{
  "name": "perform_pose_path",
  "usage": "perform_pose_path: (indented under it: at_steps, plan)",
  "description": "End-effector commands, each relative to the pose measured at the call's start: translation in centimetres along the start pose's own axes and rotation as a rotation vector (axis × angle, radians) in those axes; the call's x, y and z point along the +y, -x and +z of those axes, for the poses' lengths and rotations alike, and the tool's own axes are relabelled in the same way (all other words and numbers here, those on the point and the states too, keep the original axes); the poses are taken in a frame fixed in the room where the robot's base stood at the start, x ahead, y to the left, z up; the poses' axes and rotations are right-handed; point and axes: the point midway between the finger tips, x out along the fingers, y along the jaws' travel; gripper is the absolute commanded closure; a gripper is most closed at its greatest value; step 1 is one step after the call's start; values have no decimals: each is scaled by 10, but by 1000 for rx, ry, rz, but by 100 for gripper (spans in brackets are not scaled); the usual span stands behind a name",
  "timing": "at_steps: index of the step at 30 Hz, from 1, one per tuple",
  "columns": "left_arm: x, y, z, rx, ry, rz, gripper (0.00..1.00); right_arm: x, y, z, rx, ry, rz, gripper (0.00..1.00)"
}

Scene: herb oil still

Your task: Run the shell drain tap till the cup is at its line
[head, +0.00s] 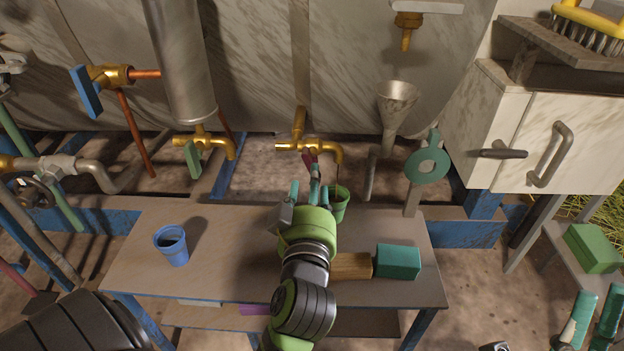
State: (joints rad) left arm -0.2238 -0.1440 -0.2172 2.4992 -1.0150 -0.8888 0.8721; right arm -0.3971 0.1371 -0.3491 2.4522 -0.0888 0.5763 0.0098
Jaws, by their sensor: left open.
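A brass tap (318,146) with a dark red lever (308,159) comes out of the large metal vessel in the middle. A green cup (341,204) stands under its spout, partly hidden by my gripper. A thin dark line, apparently liquid, runs from the spout towards the cup; the level inside cannot be made out. My left gripper (311,186) is open, its fingers just below the lever and left of the cup; contact cannot be told. Another brass tap (206,142) with a green lever (193,160) sits under the upright cylinder (183,60). No label shows which is the shell drain.
A blue cup (172,245) stands on the left of the bench (130,272).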

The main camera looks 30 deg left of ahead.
Motion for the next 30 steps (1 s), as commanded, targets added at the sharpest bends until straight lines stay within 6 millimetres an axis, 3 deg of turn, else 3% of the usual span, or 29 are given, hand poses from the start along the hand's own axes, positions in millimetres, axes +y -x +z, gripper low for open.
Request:
perform_pose_path:
  at_steps: [5, 16, 27, 28, 30]
  plan:
    - [1, -11, -2, 6, 48, 5, 54, 0, 0, -11, 47, -1, 2, 60]
    - [0, -63, -1, 4, 42, 3, 54, 4, 5, -13, 85, -2, 11, 60]
    - [0, -71, -1, 2, 42, 2, 54, 4, 5, -13, 91, -2, 13, 60]
    - [0, -71, -1, 2, 42, 2, 58, 4, 5, -13, 91, -2, 13, 60]
    - [0, -70, -1, 2, 42, 2, 86, 4, 5, -13, 91, -2, 13, 60]
